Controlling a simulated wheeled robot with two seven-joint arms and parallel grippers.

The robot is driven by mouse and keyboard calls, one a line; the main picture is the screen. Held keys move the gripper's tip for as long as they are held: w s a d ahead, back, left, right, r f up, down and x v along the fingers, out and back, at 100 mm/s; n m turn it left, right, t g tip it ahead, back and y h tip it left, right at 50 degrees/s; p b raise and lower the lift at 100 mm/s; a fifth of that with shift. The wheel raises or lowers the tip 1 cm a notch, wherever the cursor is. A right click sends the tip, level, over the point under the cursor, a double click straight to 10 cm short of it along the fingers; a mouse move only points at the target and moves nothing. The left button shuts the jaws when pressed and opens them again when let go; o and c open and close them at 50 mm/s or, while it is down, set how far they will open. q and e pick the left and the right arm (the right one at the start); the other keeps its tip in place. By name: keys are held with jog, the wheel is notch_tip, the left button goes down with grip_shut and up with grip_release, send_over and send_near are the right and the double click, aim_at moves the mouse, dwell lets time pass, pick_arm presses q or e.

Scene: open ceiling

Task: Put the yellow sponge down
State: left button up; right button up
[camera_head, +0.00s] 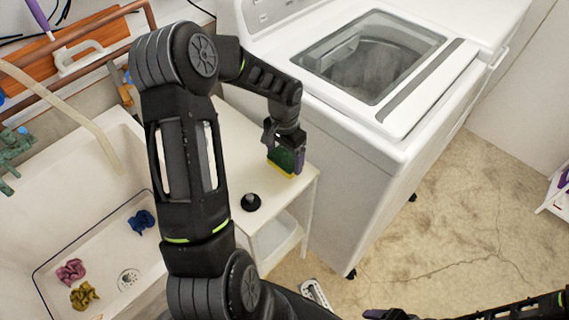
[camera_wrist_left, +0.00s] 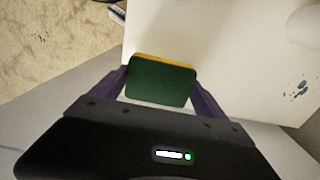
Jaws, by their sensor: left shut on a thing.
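The yellow sponge (camera_head: 281,169) has a dark green face and a yellow layer. It is held between the purple fingers of my left gripper (camera_head: 286,148), over the right part of a small white table (camera_head: 240,140). In the left wrist view the sponge (camera_wrist_left: 160,82) fills the space between both fingertips (camera_wrist_left: 160,88), its green face toward the camera and a yellow strip along its far edge. I cannot tell whether the sponge touches the tabletop. Part of my right arm, with a purple tip (camera_head: 376,313), shows at the bottom edge; its jaw opening is unclear.
A black round object (camera_head: 251,202) stands on the table's near part. A white washing machine (camera_head: 345,135) stands close on the right. A white sink (camera_head: 95,225) with several crumpled coloured cloths is at the left. Tabletop beyond the sponge looks mostly clear.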

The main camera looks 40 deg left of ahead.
aim_at(285, 165)
pick_arm(q)
jog(key=shift+f+p, duration=0.3)
jog(key=shift+f, duration=1.6)
jog(key=shift+f, duration=0.2)
jog(key=o, duration=1)
jog(key=shift+r, duration=0.1)
jog(key=shift+o, duration=0.2)
jog(key=shift+r, duration=0.1)
notch_tip(285, 165, up, 12)
jog(key=shift+r+b, duration=0.1)
jog(key=shift+b, duration=0.5)
